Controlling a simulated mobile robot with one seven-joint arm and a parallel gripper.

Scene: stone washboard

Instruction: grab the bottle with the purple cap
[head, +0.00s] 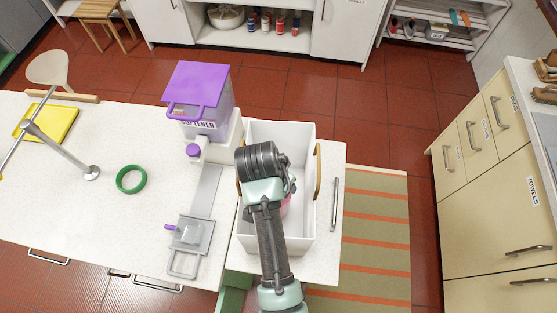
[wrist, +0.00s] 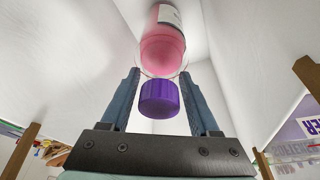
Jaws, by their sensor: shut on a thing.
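The bottle (wrist: 163,50) has a pink body, a white label and a purple cap (wrist: 159,98). It is inside the white bin (head: 308,150). In the wrist view my gripper (wrist: 160,78) has one finger on each side of the bottle's neck end and is shut on it, with the cap between the fingers. In the head view my arm hides the gripper and most of the bottle; only a bit of pink (head: 285,205) shows beside the arm.
The bin has wooden handles (head: 318,170) and walls close around my gripper. A green ring (head: 131,179) lies on the white counter (head: 70,220). A striped rug (head: 375,220) lies right.

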